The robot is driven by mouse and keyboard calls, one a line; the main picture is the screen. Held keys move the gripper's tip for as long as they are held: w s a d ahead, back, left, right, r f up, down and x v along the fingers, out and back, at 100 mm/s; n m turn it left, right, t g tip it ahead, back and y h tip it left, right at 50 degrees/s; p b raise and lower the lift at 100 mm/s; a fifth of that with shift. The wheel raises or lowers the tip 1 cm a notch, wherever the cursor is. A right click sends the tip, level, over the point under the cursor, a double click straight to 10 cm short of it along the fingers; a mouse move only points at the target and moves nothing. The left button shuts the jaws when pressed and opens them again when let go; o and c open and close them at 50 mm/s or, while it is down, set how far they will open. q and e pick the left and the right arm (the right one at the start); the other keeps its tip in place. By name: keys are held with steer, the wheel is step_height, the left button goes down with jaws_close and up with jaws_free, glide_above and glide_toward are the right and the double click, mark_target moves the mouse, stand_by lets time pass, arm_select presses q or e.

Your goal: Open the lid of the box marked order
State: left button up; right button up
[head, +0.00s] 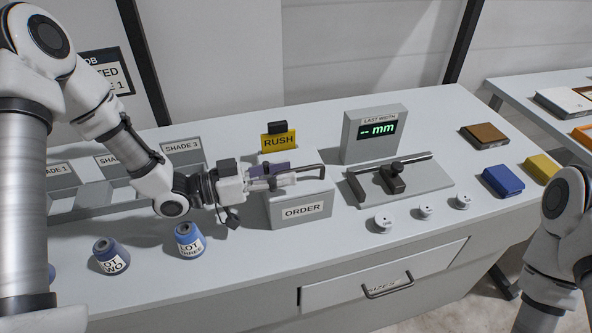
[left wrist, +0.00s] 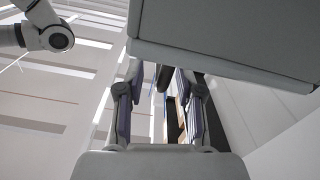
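The grey box marked ORDER (head: 303,211) stands on the worktable, its label facing me. A dark bar handle (head: 312,168) shows at its top. The lid looks shut, though my gripper covers part of the top. My left gripper (head: 287,181) reaches in from the left, level with the box top and close to the handle. In the left wrist view, the fingers of my left gripper (left wrist: 160,105) stand apart. I cannot tell whether the handle lies between them. My right arm shows at the right edge, but its gripper is out of view.
A yellow RUSH sign (head: 278,142) stands behind the box. A width display (head: 375,132) and a grey gauge bed (head: 425,181) with small white weights are to the right. Blue spools (head: 189,241) stand at front left, before the shade bins (head: 125,190). A drawer (head: 385,278) is below.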

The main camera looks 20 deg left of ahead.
mark_target(296, 169)
arm_select(q)
steer(key=x, duration=0.2)
steer(key=shift+w+d, duration=0.2)
steer(key=shift+w, duration=0.05)
steer(key=shift+w+d, duration=0.1)
steer(key=shift+d, duration=0.15)
jaws_close()
steer(key=shift+r, duration=0.1)
